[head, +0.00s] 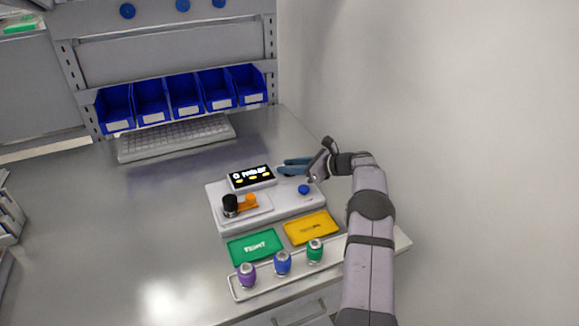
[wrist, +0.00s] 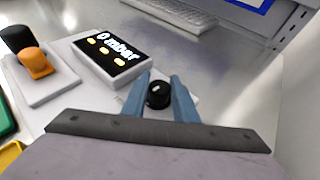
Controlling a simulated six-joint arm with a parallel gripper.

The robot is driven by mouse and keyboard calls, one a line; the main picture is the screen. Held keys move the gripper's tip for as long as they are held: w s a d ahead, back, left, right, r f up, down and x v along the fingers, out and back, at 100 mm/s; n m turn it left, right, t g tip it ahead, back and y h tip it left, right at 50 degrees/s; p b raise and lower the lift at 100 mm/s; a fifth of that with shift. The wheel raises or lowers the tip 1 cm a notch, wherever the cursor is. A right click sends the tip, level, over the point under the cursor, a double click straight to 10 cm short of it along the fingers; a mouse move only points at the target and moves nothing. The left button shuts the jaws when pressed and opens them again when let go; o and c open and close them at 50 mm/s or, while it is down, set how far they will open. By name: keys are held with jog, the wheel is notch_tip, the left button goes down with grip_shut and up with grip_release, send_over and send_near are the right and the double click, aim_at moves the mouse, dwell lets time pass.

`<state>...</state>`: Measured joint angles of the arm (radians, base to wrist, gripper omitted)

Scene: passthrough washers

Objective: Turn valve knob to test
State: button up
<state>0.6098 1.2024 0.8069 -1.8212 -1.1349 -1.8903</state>
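The valve knob (wrist: 158,95) is small, round and black with a pale mark on top. In the wrist view it sits between the two blue fingers of my gripper (wrist: 159,92), with little or no gap on either side. I cannot tell whether the fingers press on it. In the head view my gripper (head: 293,166) is over the back right of the grey test unit (head: 275,209), fingers apart, and the knob is hidden there. The display (head: 252,178) stands to the left; in the wrist view it reads "0 mbar". A blue button (head: 304,189) is in front of my gripper.
A black and orange clamp (head: 238,205) is on the unit's left. Green (head: 255,247) and yellow (head: 311,228) trays lie in front, then a rack (head: 240,292) with purple, blue and green-capped parts. A keyboard (head: 175,137) and blue bins (head: 185,96) are behind. A wall is right.

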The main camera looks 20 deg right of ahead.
jog(key=shift+m+t+h+b, duration=0.4)
jog(key=shift+m+h+b, duration=0.15)
jog(key=shift+b, duration=1)
jog(key=shift+m+t+h+b, duration=0.35)
jog(key=shift+m+b, duration=0.1)
jog(key=shift+b, duration=0.6)
jog(key=shift+r+m+h+b, duration=0.1)
jog(key=shift+m+h+b, duration=0.45)
jog(key=shift+b, duration=0.35)
jog(key=shift+r, duration=0.1)
jog(key=o, duration=1.1)
jog(key=shift+c, duration=0.2)
